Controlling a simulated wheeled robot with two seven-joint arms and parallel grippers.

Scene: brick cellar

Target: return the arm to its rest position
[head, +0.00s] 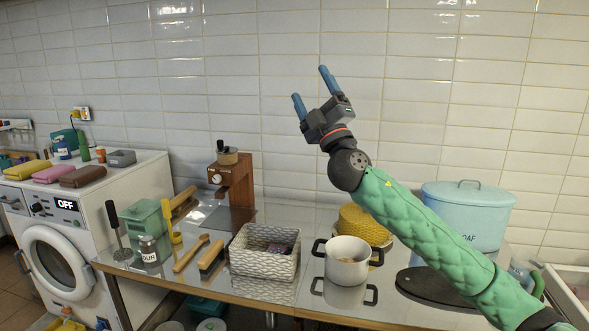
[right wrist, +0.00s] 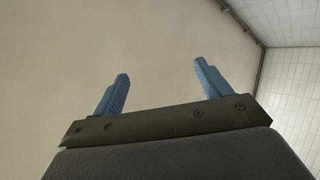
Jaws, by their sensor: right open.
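My right arm (head: 430,235) in its green padded sleeve reaches in from the lower right. My right gripper (head: 312,92) is raised high in front of the tiled wall, above the table, with its blue fingers pointing up. The fingers are apart with nothing between them. In the right wrist view the open gripper (right wrist: 160,90) shows the two blue fingers apart against a plain beige surface. My left gripper is in neither view.
Below stand a white pot (head: 347,262), a woven basket (head: 262,262), a yellow woven item (head: 362,224) and a blue lidded bin (head: 468,212). A coffee grinder (head: 233,180) and brushes (head: 190,252) are further left, beside a washing machine (head: 70,235). Air around the gripper is clear.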

